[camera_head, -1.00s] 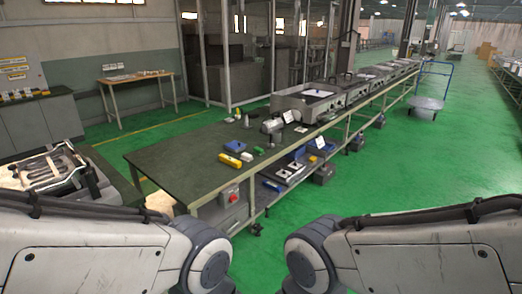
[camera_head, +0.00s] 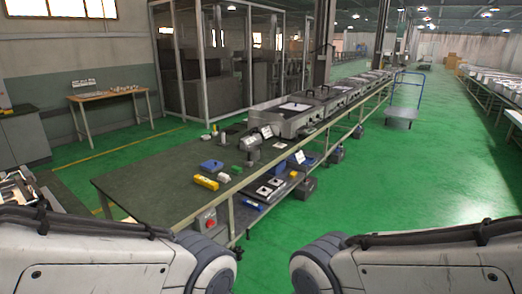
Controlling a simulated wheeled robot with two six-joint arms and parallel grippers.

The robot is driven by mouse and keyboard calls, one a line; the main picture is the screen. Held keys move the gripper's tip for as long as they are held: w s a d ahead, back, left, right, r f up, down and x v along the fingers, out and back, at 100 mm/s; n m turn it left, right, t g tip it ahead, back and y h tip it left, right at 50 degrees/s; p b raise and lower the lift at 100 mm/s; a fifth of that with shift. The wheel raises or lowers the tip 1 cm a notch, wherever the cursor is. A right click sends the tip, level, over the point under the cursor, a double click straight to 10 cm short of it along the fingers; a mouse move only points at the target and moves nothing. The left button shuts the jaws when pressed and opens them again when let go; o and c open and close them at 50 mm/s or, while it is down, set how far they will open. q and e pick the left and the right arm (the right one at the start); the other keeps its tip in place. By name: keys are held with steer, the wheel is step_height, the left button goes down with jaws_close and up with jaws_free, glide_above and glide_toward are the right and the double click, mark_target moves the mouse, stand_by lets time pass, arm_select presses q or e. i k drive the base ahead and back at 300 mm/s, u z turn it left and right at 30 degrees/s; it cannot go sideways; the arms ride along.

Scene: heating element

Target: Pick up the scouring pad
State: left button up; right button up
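A long dark green workbench (camera_head: 140,185) runs from the lower left towards the back right. A small green piece (camera_head: 236,169) on its near part may be the scouring pad; it is too small to be sure. Beside it lie a small white piece (camera_head: 223,177), a yellow block (camera_head: 206,182) and a blue item (camera_head: 211,166). Neither gripper is in view. Only my arm links show, at the lower left and lower right, apart from these objects.
A lower shelf holds trays (camera_head: 270,187) under the bench. A red-button box (camera_head: 207,220) sits at its near end. A wooden table (camera_head: 107,95) stands at the left, a blue-handled trolley (camera_head: 400,113) at the right. Green floor (camera_head: 410,180) is clear to the right.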

mark_target(236, 171)
steer(key=z, duration=0.45)
steer(key=i, duration=3.8)
steer(key=u, duration=1.15)
steer(key=i, duration=0.45)
